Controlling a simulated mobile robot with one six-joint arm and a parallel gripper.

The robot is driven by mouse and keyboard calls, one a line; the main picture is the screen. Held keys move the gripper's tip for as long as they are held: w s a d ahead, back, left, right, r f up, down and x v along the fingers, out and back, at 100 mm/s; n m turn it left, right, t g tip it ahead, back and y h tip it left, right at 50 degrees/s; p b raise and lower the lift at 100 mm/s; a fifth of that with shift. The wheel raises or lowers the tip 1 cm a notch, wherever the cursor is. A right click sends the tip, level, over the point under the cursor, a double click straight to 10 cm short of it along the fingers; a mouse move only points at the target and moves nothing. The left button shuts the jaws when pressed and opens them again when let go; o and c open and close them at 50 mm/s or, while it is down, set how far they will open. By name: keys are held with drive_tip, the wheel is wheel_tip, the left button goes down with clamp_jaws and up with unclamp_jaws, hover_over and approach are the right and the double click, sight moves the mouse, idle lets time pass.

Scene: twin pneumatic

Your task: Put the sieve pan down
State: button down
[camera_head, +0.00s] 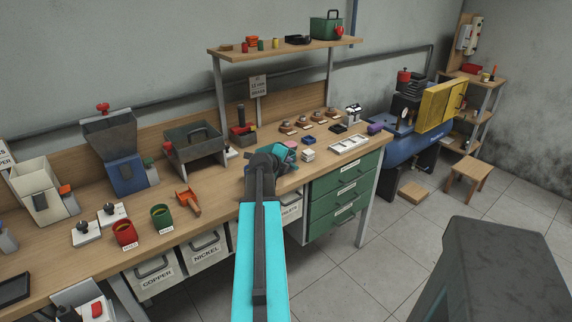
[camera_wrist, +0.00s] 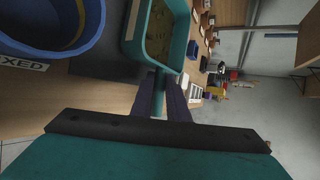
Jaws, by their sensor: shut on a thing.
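The sieve pan (camera_wrist: 181,42) is a teal, square-sided pan with an olive-yellow floor. In the wrist view it lies just beyond my fingertips, and its handle runs between them. My gripper (camera_wrist: 163,82) is shut on that handle. In the head view my gripper (camera_head: 264,160) is over the front part of the bench. A teal bit of the pan (camera_head: 284,152) shows beyond it, and the rest is hidden by my wrist. I cannot tell whether the pan touches anything below.
A blue round tub (camera_wrist: 60,47) is beside the pan, near a label ending "XED". In the head view, a grey box on legs (camera_head: 195,148), an orange scoop (camera_head: 187,201) and red and green cups stand left on the wooden bench (camera_head: 210,215). A white tray (camera_head: 349,143) lies right.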

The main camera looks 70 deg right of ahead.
drive_tip(key=shift+f, duration=0.25)
drive_tip(key=shift+f, duration=0.15)
drive_tip(key=c, duration=2)
unclamp_jaws()
drive_tip(key=shift+r, duration=0.2)
drive_tip(key=b+v, duration=0.2)
drive_tip(key=v, duration=0.7)
drive_tip(key=shift+a, duration=0.3)
drive_tip(key=shift+b+v, duration=0.7)
drive_tip(key=shift+v, duration=0.55)
